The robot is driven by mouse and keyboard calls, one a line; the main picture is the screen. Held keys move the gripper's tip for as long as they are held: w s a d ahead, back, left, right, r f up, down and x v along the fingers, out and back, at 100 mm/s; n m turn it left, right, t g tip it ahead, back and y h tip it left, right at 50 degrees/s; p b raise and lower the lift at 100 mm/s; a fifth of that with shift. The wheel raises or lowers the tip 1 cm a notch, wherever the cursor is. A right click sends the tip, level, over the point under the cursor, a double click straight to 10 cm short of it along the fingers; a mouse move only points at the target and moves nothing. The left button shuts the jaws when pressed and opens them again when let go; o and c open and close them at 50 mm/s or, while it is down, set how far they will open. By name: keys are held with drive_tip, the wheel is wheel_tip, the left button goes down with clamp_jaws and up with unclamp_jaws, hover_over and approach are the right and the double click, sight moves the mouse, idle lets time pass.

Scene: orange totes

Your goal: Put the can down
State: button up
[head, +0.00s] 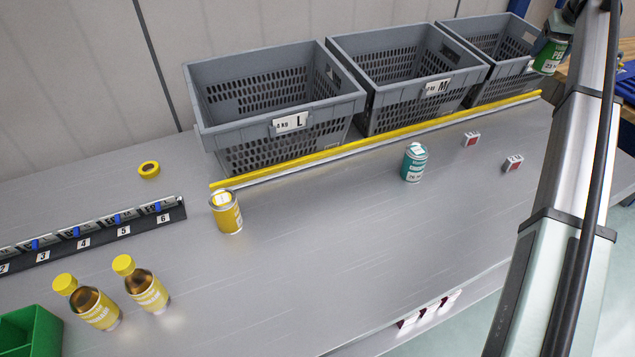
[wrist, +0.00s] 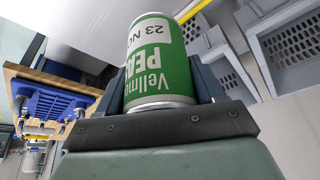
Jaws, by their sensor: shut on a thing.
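A green can with a white label band (head: 549,56) is at the upper right of the head view, by the right end of the far grey crate. The can also fills the middle of the wrist view (wrist: 158,70), where its label reads "Vellmo" and "PEA" in part. My gripper (wrist: 160,88) is shut on the can, with one dark finger on each side of it. In the head view my arm comes up from the lower right, and the fingers are mostly hidden. The can appears held above the surface.
Three grey crates stand along the back, marked L (head: 291,123), M (head: 437,87) and one unread (head: 530,37). A yellow rail (head: 385,137) runs before them. A teal can (head: 414,163), a yellow can (head: 227,213) and two bottles (head: 147,290) stand on the metal table. Its middle front is clear.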

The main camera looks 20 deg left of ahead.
wheel_tip(320, 180, up, 3)
drive_tip(key=shift+a+r, duration=0.1)
drive_tip(key=shift+a, duration=0.05)
drive_tip(key=s+a+n+g+y, duration=0.1)
drive_tip(key=s+a+n, duration=0.35)
drive_tip(key=a, duration=0.75)
drive_tip(key=s+a+n+y, duration=0.1)
drive_tip(key=s+a+n, duration=0.1)
drive_tip(key=s+a, duration=0.8)
drive_tip(key=s+a+n+g+y, duration=0.1)
drive_tip(key=s+a+n, duration=0.3)
drive_tip(key=a, duration=1)
drive_tip(key=s+a+n+g, duration=0.1)
drive_tip(key=s+a+n, duration=0.2)
drive_tip(key=s+a, duration=0.6)
drive_tip(key=s+a+n+g, duration=0.25)
drive_tip(key=s+a, duration=0.25)
drive_tip(key=s, duration=0.9)
drive_tip(key=s+a+n, duration=0.4)
drive_tip(key=s+a, duration=0.3)
drive_tip(key=s, duration=0.4)
drive_tip(key=shift+y, duration=0.3)
drive_tip(key=shift+w+f, duration=0.15)
drive_tip(key=shift+f, duration=7)
drive_tip(key=shift+w+f, duration=0.1)
drive_tip(key=shift+f, duration=7)
drive_tip(key=shift+f, duration=0.1)
